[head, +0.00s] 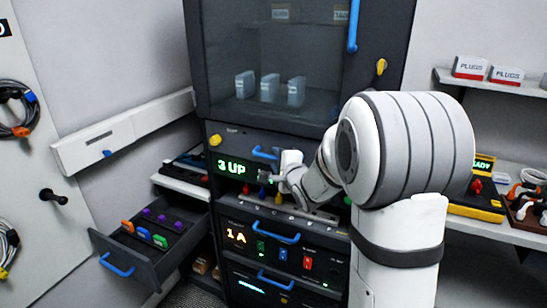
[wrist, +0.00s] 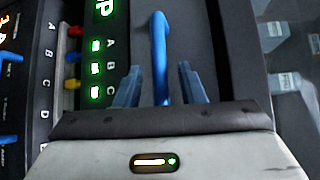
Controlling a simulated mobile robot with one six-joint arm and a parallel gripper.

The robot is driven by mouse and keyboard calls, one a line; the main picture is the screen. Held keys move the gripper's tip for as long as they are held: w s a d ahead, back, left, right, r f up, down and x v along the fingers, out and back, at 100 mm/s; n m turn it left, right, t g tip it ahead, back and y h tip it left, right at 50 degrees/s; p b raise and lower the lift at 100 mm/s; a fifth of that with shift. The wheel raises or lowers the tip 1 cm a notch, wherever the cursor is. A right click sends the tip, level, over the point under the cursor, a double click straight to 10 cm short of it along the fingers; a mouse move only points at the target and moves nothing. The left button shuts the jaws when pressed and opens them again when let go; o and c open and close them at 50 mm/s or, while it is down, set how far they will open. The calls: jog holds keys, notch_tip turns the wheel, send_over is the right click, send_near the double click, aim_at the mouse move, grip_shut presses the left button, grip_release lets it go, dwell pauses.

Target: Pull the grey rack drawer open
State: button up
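The dark grey rack (head: 203,75) stands in the middle of the head view. Its upper drawer front (head: 232,137) carries a blue bar handle (head: 262,153) beside a green "3 UP" display (head: 231,167). This drawer looks shut. My gripper (head: 262,178) is in front of the rack, close to that handle, and partly hides the panel. In the wrist view the blue handle (wrist: 160,50) runs between the two blue-grey fingers of my gripper (wrist: 160,88). The fingers are open, with a gap on each side of the handle.
A side drawer (head: 185,250) at left stands open with coloured plugs in it. Below my gripper are a "1 A" panel (head: 236,236) and further blue handles. The glass door (head: 290,50) above is shut. A shelf (head: 500,225) with gear is at right.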

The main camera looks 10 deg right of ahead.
jog(key=shift+x, duration=1.05)
jog(key=shift+s, duration=0.1)
jog(key=shift+c, duration=0.2)
grip_shut()
jog(key=shift+a, duration=0.1)
